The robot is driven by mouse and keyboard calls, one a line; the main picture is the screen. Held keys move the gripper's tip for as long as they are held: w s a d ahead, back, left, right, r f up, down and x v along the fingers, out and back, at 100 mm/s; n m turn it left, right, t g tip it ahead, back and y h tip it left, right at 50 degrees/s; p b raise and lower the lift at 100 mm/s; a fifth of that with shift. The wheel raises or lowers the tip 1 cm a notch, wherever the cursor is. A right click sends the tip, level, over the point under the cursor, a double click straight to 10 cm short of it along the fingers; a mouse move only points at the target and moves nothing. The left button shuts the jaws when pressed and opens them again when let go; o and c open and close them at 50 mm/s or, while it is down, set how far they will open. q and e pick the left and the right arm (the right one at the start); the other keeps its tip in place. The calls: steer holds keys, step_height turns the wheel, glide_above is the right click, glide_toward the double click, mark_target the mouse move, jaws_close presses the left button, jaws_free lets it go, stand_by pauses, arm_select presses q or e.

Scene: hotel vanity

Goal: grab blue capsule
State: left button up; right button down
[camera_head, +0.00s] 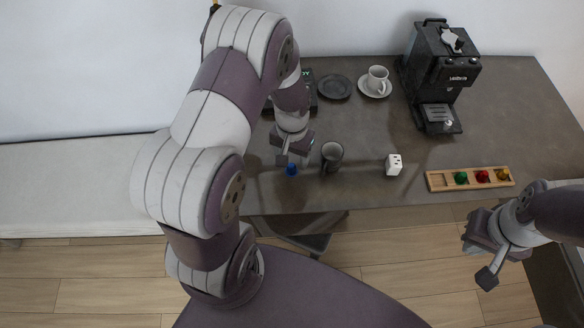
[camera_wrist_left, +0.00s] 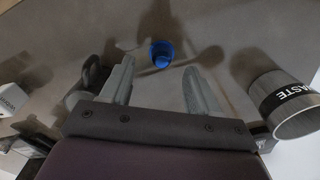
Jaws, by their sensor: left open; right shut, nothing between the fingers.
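The blue capsule (camera_head: 291,170) lies on the dark counter near its front edge. My left gripper (camera_head: 293,158) is open and low, just behind the capsule in the head view. In the left wrist view the capsule (camera_wrist_left: 161,55) shows near the line between the two fingertips (camera_wrist_left: 159,66), with clear space on both sides; no finger visibly touches it. My right gripper (camera_head: 486,277) is shut and empty, off the counter's front edge at the lower right.
A dark mug (camera_head: 332,155) stands close to the right of my left gripper. A metal WASTE container (camera_wrist_left: 280,98) stands on its other side. A white box (camera_head: 393,164), a wooden capsule tray (camera_head: 434,181) and a coffee machine (camera_head: 440,75) are further right.

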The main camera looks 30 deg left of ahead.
mark_target(291, 165)
arm_select(q)
step_height(291, 165, down, 4)
steer(key=shift+a+f, duration=0.1)
steer(key=shift+a, duration=0.05)
jaws_close()
